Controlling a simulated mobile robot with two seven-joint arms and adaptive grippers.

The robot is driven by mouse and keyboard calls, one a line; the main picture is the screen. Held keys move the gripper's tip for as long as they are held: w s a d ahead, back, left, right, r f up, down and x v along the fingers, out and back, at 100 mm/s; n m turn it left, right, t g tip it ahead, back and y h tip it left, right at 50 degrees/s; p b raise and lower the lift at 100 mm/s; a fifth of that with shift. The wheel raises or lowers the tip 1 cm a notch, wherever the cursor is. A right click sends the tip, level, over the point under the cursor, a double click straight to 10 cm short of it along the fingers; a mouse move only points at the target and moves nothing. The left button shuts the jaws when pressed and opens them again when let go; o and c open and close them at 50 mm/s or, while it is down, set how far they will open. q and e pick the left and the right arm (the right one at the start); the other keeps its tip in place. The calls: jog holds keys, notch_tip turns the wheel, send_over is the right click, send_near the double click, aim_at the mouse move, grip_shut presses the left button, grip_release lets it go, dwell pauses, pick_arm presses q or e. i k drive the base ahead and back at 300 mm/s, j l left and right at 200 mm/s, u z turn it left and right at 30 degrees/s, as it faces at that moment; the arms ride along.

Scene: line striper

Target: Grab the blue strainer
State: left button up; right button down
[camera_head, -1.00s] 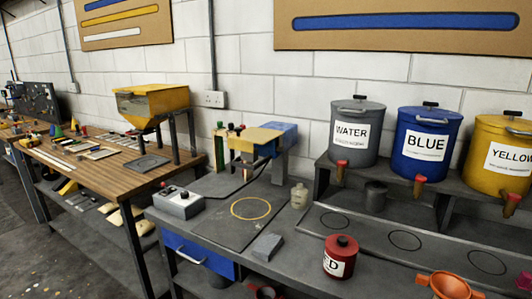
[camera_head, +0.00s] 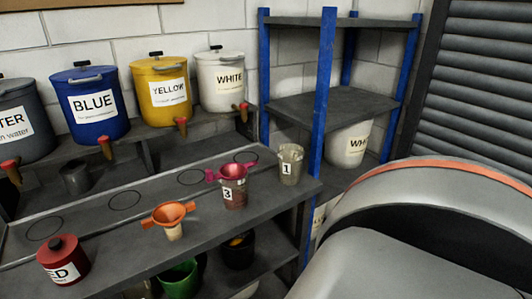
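No blue strainer shows in this view. An orange strainer or funnel (camera_head: 168,212) with side tabs sits on a small pale cup on the dark grey bench. A magenta one (camera_head: 231,170) sits on top of a reddish cup marked 3 (camera_head: 234,197). Neither of my grippers is in view.
Blue (camera_head: 92,127), yellow (camera_head: 164,115) and white (camera_head: 221,99) labelled drums stand on a raised shelf. A cup marked 1 (camera_head: 290,165) and a red can (camera_head: 62,260) stand on the bench. Below are a green container (camera_head: 179,278) and a black bucket (camera_head: 238,254). A blue-posted rack (camera_head: 320,130) stands right.

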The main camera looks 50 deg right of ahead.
aim_at(234, 171)
jog(key=z, duration=1.4)
